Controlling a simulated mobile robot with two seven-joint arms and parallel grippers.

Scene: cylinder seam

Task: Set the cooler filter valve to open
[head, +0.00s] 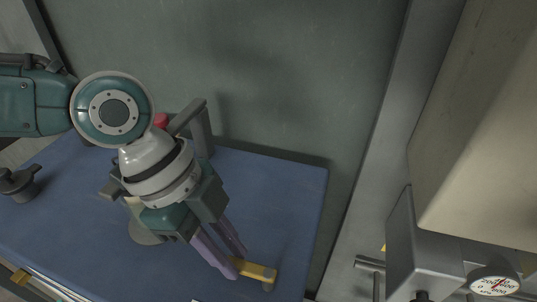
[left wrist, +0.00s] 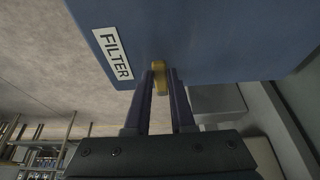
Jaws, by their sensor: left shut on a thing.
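The filter valve's yellow handle (head: 262,272) sticks out at the front edge of the blue-topped cooler (head: 290,195). In the left wrist view the handle (left wrist: 160,80) lies between the two fingers, just right of a white FILTER label (left wrist: 113,53) on the blue cooler. My left gripper (head: 240,262) reaches down from the upper left and is shut on the handle. The fingers hide part of the handle, and the valve body does not show. My right gripper is not in view.
A dark knob (head: 18,183) stands at the cooler's left, and a red part (head: 160,120) shows behind my arm. Another yellow handle (head: 20,277) is at the lower left. A dial gauge (head: 494,284) and grey box stand at the lower right.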

